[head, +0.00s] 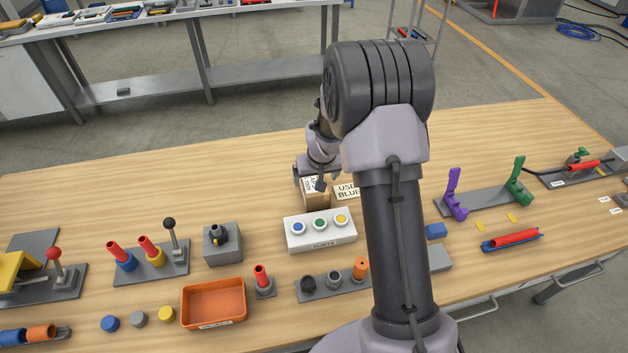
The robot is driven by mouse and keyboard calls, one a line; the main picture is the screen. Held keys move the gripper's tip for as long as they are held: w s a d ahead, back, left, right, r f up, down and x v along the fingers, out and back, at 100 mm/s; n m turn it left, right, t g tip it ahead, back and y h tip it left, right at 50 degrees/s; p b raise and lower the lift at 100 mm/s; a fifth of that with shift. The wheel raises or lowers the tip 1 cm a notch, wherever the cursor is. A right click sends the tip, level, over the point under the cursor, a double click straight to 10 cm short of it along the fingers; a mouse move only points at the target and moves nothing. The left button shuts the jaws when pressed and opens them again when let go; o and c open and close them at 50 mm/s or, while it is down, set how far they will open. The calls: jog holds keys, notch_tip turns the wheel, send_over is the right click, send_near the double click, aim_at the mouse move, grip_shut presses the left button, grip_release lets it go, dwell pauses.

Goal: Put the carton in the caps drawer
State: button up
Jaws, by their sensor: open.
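A small brown carton (316,198) with a white printed label stands on the wooden table, behind the white block with coloured buttons. My gripper (311,178) is open right at the top of the carton. Whether its fingers touch the carton cannot be told, and the arm hides part of this area. Under the table's front edge at the right are drawer fronts with metal bar handles, one handle (473,311) near my arm and another (557,286) further right. Both look shut. No drawer label is readable, so which is the caps drawer cannot be told.
A "USE BLUE" sign (346,191) stands right beside the carton. The white button block (319,233) is just in front. An orange tray (214,304), several coloured caps and red-tube fixtures fill the front left. Purple and green brackets (485,198) stand right. The table's back left is clear.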

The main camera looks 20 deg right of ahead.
jog(key=s+a+r, duration=0.4)
jog(key=s+r, duration=0.2)
jog(key=r, duration=0.2)
jog(key=s+a+r+m+y, duration=0.1)
jog(key=s+a+r, duration=0.3)
jog(key=r, duration=0.5)
jog(key=s+a+r+t, duration=0.1)
jog(key=s+a+r, duration=0.3)
jog(key=s+r, duration=0.4)
jog(key=shift+s+r+m+y+p, duration=0.25)
jog(key=shift+s+m+y+p, duration=0.1)
jog(key=shift+s, duration=0.2)
jog(key=shift+o, duration=0.4)
jog(key=s+a+r+y, duration=0.1)
jog(key=s+a, duration=0.3)
jog(key=s, duration=0.8)
jog(key=shift+a+r, duration=0.15)
jog(key=shift+r, duration=0.2)
jog(key=n+t+h+b, duration=0.1)
jog(key=t+h+b, duration=0.25)
jog(key=b, duration=0.45)
send_near(313, 181)
jog(key=shift+n, duration=0.35)
jog(key=b+x, duration=0.6)
jog(key=x, duration=0.7)
jog(key=shift+f, duration=0.35)
jog(key=shift+r, duration=0.15)
